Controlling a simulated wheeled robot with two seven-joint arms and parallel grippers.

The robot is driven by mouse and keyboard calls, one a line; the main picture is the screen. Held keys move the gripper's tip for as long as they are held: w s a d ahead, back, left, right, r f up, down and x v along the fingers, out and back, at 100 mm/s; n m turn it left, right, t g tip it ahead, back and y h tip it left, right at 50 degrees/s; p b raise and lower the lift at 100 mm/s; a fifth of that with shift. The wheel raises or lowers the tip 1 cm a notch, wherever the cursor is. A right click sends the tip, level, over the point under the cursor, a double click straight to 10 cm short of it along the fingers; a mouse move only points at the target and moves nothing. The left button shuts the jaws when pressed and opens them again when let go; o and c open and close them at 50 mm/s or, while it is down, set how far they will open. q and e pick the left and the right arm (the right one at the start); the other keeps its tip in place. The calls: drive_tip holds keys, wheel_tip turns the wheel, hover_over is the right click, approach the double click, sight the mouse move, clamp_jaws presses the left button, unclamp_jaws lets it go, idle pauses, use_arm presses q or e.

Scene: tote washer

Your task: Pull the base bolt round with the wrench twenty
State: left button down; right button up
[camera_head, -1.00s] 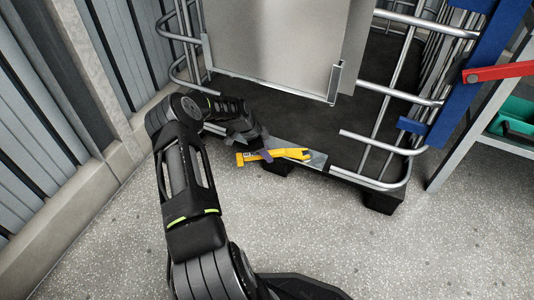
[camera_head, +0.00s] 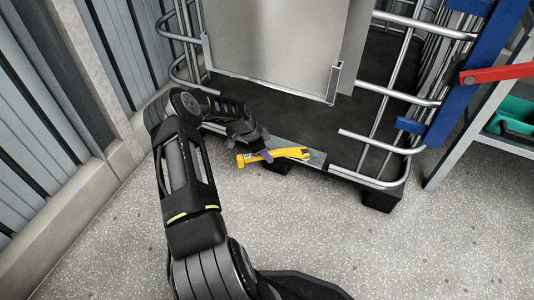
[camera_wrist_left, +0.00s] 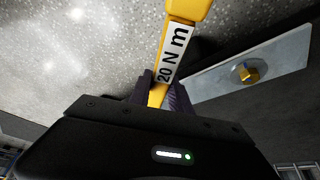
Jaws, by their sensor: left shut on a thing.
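A yellow wrench (camera_head: 286,154) with a white "20 N m" label (camera_wrist_left: 175,52) lies low in front of the cart's base. My left gripper (camera_head: 262,153) is shut on its handle; its dark fingers also show around the handle in the left wrist view (camera_wrist_left: 160,92). A brass-coloured base bolt (camera_wrist_left: 245,72) with a washer sits on a grey metal plate (camera_wrist_left: 290,58), to the right of the wrench in the wrist view. In the head view the wrench's right end lies over the plate (camera_head: 317,160). I cannot tell whether it sits on a bolt. My right gripper is not seen.
The tube-framed cart has a dark base (camera_head: 270,103) and a large grey panel (camera_head: 275,45). A grey ribbed wall (camera_head: 35,120) stands at the left. A blue post (camera_head: 450,95), a red bar (camera_head: 497,73) and a green bin (camera_head: 515,115) are at the right. The speckled floor in front is clear.

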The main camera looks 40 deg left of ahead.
use_arm(q)
drive_tip(key=shift+a+r+p, duration=0.1)
drive_tip(key=shift+r+p, duration=1.1)
drive_tip(key=shift+r, duration=1.45)
drive_tip(key=shift+f, duration=0.1)
